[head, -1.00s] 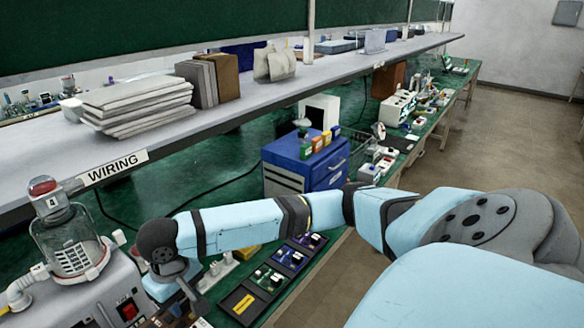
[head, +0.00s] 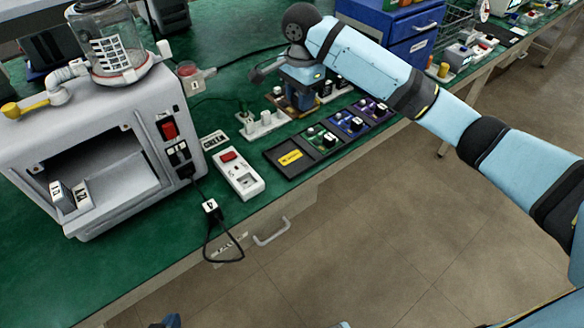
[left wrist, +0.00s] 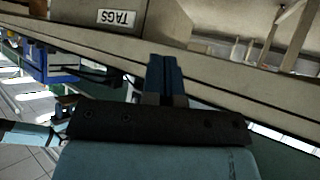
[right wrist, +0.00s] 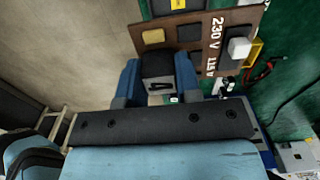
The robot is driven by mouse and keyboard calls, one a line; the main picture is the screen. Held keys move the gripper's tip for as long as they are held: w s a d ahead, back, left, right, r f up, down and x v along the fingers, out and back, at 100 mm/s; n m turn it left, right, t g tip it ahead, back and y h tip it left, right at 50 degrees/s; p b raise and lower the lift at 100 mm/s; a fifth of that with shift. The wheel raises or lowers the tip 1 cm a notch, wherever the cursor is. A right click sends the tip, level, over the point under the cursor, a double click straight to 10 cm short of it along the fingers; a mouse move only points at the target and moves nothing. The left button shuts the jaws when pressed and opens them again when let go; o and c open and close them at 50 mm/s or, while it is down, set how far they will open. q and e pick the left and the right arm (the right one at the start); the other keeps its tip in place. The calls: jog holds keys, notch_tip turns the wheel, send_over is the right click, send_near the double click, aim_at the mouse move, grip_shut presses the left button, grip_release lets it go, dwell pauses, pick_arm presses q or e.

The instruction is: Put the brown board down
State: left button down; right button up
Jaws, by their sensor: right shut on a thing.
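The brown board (right wrist: 240,18) shows in the right wrist view, with "230 V" and "115" lettering and several switch-like parts on it. My right gripper (right wrist: 157,82) is shut on a black block marked 4 (right wrist: 157,66) at the board's edge. In the head view my right gripper (head: 298,92) points down at the green bench, behind the dark trays, and largely hides the board. I cannot tell whether the board touches the bench. My left gripper (left wrist: 163,78) is shut and empty in the left wrist view, in front of a shelf edge.
A grey machine (head: 95,135) with a glass canister stands at the left of the green bench (head: 225,95). A white switch box (head: 238,173), a white socket strip (head: 262,124) and dark trays (head: 300,155) lie near the gripper. A blue drawer cabinet (head: 405,30) stands behind.

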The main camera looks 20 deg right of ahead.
jog(key=shift+w+f, duration=0.15)
jog(key=shift+f, duration=0.4)
jog(key=b, duration=0.2)
send_over(298, 165)
notch_tip(298, 165, down, 14)
jog(key=shift+r, duration=0.2)
jog(key=shift+f, duration=0.9)
notch_tip(298, 165, down, 4)
jog(key=shift+r+b, duration=0.25)
jog(key=shift+b, duration=0.1)
pick_arm(q)
jog(key=shift+w+d+f, duration=0.15)
jog(key=shift+w+f, duration=0.1)
jog(key=shift+f, duration=0.25)
jog(key=shift+r, duration=0.15)
pick_arm(e)
jog(key=o, duration=0.9)
jog(key=shift+f, duration=0.15)
pick_arm(q)
jog(key=shift+s+f, duration=0.1)
jog(key=shift+f, duration=0.1)
pick_arm(e)
jog(key=shift+o, duration=0.2)
